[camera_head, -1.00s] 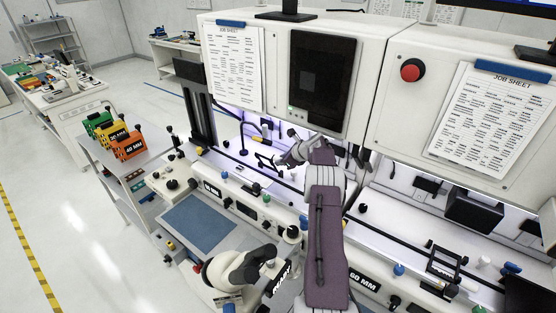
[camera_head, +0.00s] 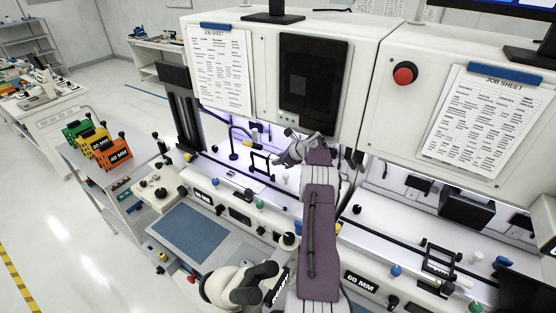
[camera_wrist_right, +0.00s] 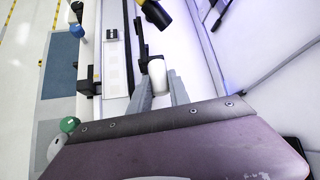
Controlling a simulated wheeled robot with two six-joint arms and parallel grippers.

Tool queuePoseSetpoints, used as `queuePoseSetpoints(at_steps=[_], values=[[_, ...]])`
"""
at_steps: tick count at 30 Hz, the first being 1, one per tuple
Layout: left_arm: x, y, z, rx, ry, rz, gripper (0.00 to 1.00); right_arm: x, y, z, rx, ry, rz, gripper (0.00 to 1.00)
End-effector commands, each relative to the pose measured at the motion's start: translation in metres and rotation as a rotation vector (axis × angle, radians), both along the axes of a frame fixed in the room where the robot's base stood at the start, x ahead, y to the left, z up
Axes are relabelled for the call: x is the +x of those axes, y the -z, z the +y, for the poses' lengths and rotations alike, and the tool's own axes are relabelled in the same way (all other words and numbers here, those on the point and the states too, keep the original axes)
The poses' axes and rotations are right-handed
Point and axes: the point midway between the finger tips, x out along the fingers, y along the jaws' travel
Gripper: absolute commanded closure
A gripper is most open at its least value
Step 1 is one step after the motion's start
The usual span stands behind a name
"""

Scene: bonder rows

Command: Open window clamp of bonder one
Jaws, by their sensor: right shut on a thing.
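Bonder one's window clamp appears as a small black frame (camera_head: 261,164) on the lit work area of the left machine in the head view. My right gripper (camera_head: 279,160) is just right of it, low under the machine's hood. In the right wrist view, my right gripper (camera_wrist_right: 160,92) is shut on a white rounded knob (camera_wrist_right: 157,76), with a grey finger on each side. A black bar (camera_wrist_right: 142,42) runs up from beside the knob. The gripper partly hides the clamp in the head view. My left gripper is not in view.
The hood with a dark screen (camera_head: 312,85) hangs above my right arm. A front panel with knobs (camera_head: 240,215) lies before the work area, and a blue mat (camera_head: 190,232) is nearer. A similar machine with a red button (camera_head: 405,73) stands to the right.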

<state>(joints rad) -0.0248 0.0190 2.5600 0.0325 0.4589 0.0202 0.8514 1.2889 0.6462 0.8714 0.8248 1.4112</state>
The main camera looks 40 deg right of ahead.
Motion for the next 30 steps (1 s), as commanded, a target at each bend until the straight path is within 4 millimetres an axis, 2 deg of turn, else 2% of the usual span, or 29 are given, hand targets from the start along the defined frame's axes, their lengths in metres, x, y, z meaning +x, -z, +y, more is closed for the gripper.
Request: queuePoseSetpoints(at_steps=[4,5,6,7,20,28,30], values=[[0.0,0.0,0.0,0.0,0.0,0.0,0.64,0.0,0.0,0.0,-0.002,-0.001,0.0,1.0],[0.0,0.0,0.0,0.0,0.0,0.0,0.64,0.0,0.0,0.0,-0.002,-0.001,0.0,0.72],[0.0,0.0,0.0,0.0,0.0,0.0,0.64,0.0,0.0,0.0,-0.001,-0.001,0.0,0.61],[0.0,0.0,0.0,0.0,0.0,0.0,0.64,0.0,0.0,0.0,-0.001,-0.001,0.0,0.55],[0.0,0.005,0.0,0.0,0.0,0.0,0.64,-0.005,-0.005,-0.001,-0.001,0.0,0.0,0.55],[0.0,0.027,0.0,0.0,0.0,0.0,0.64,-0.039,-0.033,-0.002,-0.003,0.002,-0.002,0.55],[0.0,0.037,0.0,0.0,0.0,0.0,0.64,-0.052,-0.029,-0.003,0.0,0.003,0.0,0.55]])
